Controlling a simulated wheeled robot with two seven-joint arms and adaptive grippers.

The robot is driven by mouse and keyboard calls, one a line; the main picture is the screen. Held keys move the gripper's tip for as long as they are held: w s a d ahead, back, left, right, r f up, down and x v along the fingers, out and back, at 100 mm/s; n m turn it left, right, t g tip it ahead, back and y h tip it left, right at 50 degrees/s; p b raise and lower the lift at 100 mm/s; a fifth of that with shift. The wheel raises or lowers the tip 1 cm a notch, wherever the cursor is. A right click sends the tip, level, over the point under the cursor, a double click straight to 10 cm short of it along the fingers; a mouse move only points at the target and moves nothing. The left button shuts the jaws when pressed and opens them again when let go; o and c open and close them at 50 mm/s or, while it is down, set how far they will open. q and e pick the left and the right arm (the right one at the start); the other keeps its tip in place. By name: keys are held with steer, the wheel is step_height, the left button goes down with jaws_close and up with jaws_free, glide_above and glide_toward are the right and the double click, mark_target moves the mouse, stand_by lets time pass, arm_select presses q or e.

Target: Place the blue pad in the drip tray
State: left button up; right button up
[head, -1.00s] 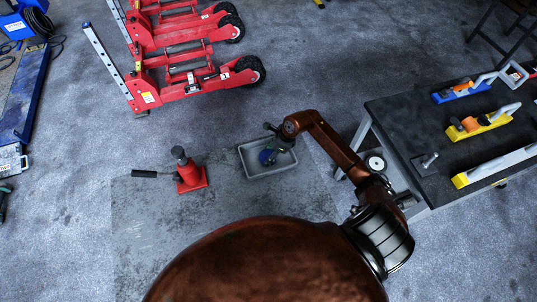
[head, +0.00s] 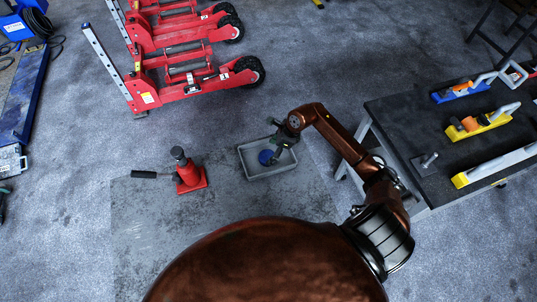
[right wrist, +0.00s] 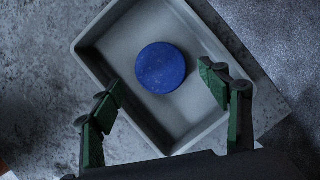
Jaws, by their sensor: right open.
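The blue pad (right wrist: 160,68) is a round disc lying on the floor of the grey drip tray (right wrist: 116,95). In the head view the pad (head: 265,157) also shows inside the tray (head: 262,177). My right gripper (right wrist: 162,95) is open and empty, with its green fingers wide apart above the tray, short of the pad. In the head view my right gripper (head: 280,143) is over the tray's far right part. My left gripper is not in view.
A red bottle jack (head: 189,174) with a black handle stands left of the tray. Red trolley jacks (head: 185,88) stand behind. A dark workbench (head: 430,130) with tools is at the right.

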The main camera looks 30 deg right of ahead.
steer(key=v, duration=0.8)
stand_by(1.2)
